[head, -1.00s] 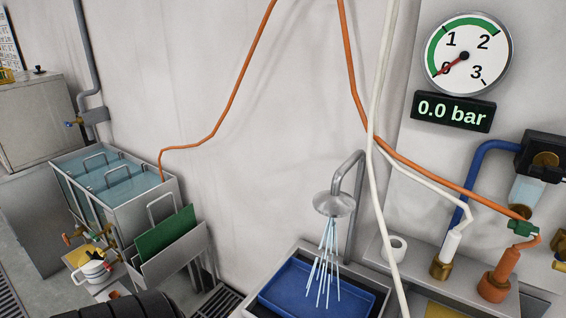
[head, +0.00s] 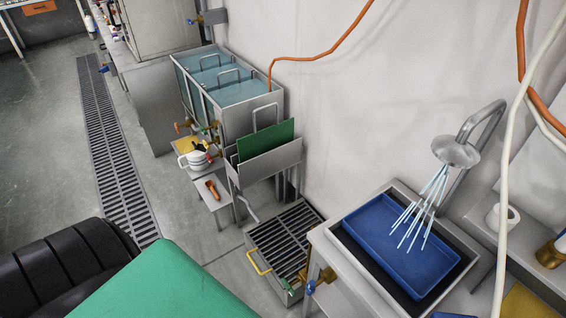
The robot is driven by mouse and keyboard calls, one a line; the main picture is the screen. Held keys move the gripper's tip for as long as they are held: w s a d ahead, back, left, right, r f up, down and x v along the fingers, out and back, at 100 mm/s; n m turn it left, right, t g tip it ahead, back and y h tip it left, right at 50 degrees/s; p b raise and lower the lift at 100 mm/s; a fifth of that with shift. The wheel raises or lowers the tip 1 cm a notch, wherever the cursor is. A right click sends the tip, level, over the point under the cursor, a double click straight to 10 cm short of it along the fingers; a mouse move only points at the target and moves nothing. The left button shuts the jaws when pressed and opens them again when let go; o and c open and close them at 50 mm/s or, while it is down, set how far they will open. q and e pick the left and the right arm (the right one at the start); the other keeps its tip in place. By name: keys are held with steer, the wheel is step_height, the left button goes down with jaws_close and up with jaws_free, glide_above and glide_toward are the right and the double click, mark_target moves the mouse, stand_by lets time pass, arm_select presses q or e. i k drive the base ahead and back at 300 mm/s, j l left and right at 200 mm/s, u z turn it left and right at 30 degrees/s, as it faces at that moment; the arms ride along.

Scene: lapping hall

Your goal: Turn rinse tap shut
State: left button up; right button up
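Water streams (head: 422,212) fall from a grey shower head (head: 456,151) on a bent pipe into a blue tray (head: 390,232) set in a steel sink (head: 326,236). A brass tap with a blue handle (head: 312,286) sits below the sink's left front corner; I cannot tell its handle angle clearly. Neither of my grippers is in view.
A steel tank (head: 253,112) with coloured taps stands at the back. A green board (head: 266,139) stands in a holder before it. A low grated box (head: 285,238) with a yellow handle lies left of the sink. The floor (head: 45,150) at left is open.

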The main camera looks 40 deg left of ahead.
mark_target(310, 288)
steer(key=u, duration=0.8)
